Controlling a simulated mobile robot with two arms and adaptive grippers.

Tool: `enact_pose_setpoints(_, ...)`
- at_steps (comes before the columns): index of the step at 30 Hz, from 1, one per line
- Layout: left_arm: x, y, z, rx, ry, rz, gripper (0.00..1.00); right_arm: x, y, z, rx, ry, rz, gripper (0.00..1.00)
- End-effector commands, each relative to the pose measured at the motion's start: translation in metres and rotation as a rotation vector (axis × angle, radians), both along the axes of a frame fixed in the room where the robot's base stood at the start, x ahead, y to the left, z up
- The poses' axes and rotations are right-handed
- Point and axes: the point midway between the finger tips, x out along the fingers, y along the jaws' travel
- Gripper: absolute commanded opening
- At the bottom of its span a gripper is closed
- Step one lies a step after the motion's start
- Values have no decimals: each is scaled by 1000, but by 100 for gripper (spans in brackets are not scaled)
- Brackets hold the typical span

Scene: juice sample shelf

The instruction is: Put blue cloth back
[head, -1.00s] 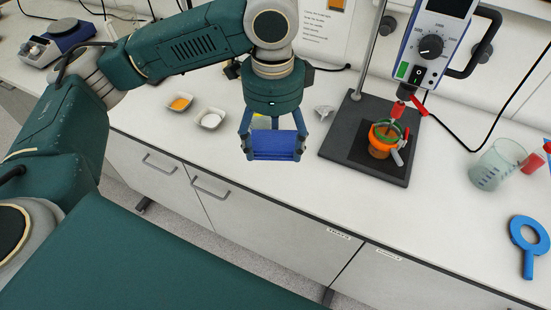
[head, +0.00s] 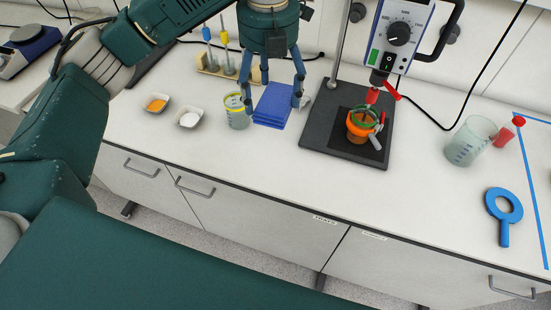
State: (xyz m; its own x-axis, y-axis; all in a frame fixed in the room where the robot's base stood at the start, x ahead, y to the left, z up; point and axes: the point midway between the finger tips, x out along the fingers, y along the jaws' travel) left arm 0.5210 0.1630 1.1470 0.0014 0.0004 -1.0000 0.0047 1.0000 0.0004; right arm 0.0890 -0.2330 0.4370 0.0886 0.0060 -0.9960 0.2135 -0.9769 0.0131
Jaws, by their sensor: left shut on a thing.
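The blue cloth (head: 272,106) is a folded, layered blue pad at the back middle of the white counter. My left gripper (head: 272,101) comes down over it from above and is shut on it, one finger at each side. The cloth is over the counter just left of the black stand base. I cannot tell whether its underside touches the counter. My right gripper is not in view.
A yellow-rimmed beaker (head: 237,111) stands close left of the cloth. A rack with pipettes (head: 215,65) is behind. The stirrer stand base (head: 319,128), with an orange cup (head: 360,126), is close right. Two small dishes (head: 188,118) sit at left. The counter in front is clear.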

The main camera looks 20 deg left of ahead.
Motion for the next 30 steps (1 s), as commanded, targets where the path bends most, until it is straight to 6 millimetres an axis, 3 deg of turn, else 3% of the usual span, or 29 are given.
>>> enact_pose_setpoints(5, -1, -1, -28, -2, 9, -34, 53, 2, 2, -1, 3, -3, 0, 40)
enact_pose_setpoints(18, -1, 0, -135, 0, 5, -30, 53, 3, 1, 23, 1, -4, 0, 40)
enact_pose_setpoints(30, -1, 0, -184, 1, 6, -30, 53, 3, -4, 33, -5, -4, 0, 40)
